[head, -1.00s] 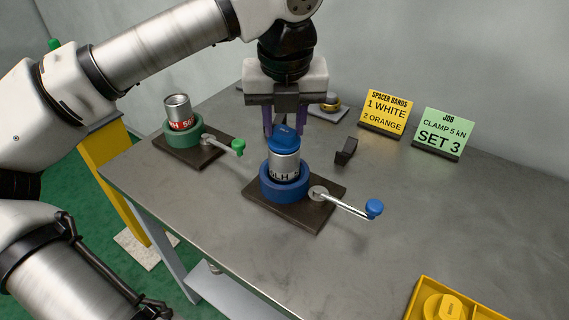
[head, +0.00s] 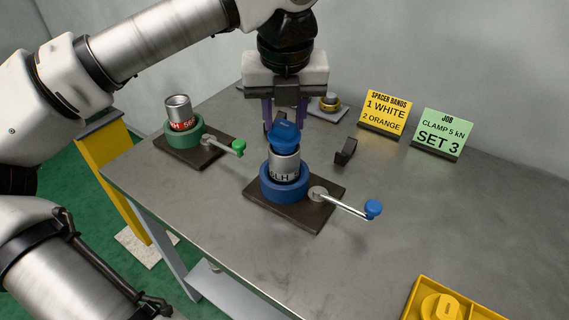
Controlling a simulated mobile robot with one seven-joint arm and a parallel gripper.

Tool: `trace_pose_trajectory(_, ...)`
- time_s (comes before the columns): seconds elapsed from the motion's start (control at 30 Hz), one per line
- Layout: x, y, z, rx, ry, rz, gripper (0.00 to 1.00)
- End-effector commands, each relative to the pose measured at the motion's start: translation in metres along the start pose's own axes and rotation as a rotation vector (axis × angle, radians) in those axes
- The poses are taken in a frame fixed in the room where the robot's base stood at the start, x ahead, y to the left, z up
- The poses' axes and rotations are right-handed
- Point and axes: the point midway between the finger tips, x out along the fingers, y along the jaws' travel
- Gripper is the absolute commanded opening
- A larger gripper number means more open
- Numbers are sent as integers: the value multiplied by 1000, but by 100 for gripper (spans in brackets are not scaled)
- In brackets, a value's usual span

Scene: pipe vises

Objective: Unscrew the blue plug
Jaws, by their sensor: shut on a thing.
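The blue plug (head: 285,136) sits at the top of a silver pipe (head: 284,164) with dark lettering. The pipe stands upright in the blue vise (head: 285,187), which has a dark base and a crank with a blue knob (head: 373,209). My gripper (head: 284,124) points down from above, its purple fingers on either side of the plug, and is shut on it. The plug partly hides the fingertips. I cannot tell whether the plug's thread is still in the pipe.
A green vise (head: 184,138) holding a silver pipe with a red band stands at the left. A small dark block (head: 346,151), yellow and green signs (head: 386,113) (head: 442,132) are to the right. A yellow tray (head: 412,311) is at the lower right. The right table surface is mostly clear.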

Motion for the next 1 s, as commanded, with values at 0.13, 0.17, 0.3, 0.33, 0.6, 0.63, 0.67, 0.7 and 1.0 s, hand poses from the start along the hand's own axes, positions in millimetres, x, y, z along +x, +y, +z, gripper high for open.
trace_pose_trajectory(0.13,-9,0,2,-1,-1,1,7)
trace_pose_trajectory(0.17,-11,0,2,0,-1,1,7)
trace_pose_trajectory(0.3,-18,0,4,0,-1,1,7)
trace_pose_trajectory(0.33,-19,0,4,0,-1,1,7)
trace_pose_trajectory(0.6,-32,0,6,0,-1,1,7)
trace_pose_trajectory(0.63,-34,0,7,0,-1,1,7)
trace_pose_trajectory(0.67,-35,0,7,0,0,0,7)
trace_pose_trajectory(0.7,-36,0,7,0,0,0,7)
trace_pose_trajectory(1.0,-35,0,7,0,0,0,7)
